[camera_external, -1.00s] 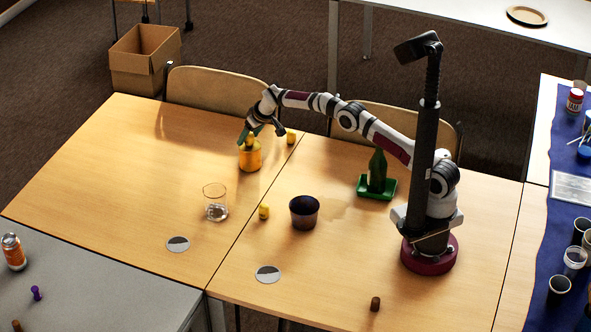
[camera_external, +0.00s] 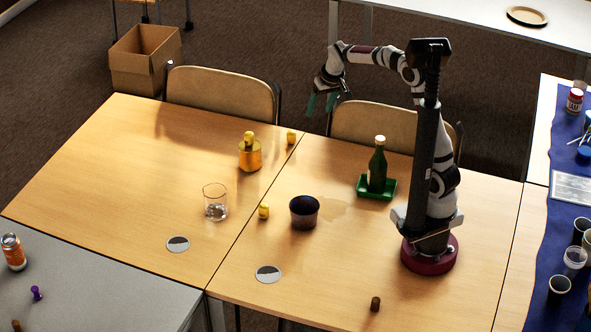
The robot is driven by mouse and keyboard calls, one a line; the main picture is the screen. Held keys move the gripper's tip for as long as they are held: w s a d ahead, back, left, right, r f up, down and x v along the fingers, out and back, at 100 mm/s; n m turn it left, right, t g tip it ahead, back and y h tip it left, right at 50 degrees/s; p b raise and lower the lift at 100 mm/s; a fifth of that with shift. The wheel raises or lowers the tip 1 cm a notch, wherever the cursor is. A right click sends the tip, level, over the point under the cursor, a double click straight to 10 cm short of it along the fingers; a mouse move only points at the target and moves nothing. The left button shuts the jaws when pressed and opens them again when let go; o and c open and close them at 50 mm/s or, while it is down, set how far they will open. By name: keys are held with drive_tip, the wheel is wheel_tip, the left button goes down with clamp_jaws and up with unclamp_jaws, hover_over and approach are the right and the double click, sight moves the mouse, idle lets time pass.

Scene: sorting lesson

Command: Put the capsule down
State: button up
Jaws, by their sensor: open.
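A small yellow piece (camera_external: 249,138), which looks like the capsule, shows at the top of an orange-yellow container (camera_external: 250,158) on the left wooden table. I cannot tell whether it rests on the container or sits in its mouth. Two similar yellow pieces stand on the tabletops, one near the back edge (camera_external: 291,137) and one (camera_external: 264,211) left of a dark pot. My gripper (camera_external: 321,103) is open and empty, raised above the back edge of the tables, to the right of and well apart from the container.
A glass beaker (camera_external: 215,203) and the dark pot (camera_external: 304,213) stand towards the middle. A green bottle (camera_external: 377,167) stands in a green tray (camera_external: 364,193). Two round discs (camera_external: 178,244) (camera_external: 268,274) lie near the front. The left table's far left is clear.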

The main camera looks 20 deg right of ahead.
drive_tip(key=s+d+f+m+g, duration=0.1)
drive_tip(key=s+d+m, duration=0.1)
drive_tip(key=s, duration=0.8)
drive_tip(key=s+d+f+m+g, duration=0.1)
drive_tip(key=s+d, duration=0.4)
drive_tip(key=s, duration=0.6)
drive_tip(key=s+d+f+m+g, duration=0.1)
drive_tip(key=s+d+m, duration=0.2)
drive_tip(key=s, duration=0.7)
drive_tip(key=shift+s+d+f+g+y, duration=0.2)
drive_tip(key=shift+d+f+g+y, duration=0.1)
drive_tip(key=shift+d, duration=0.2)
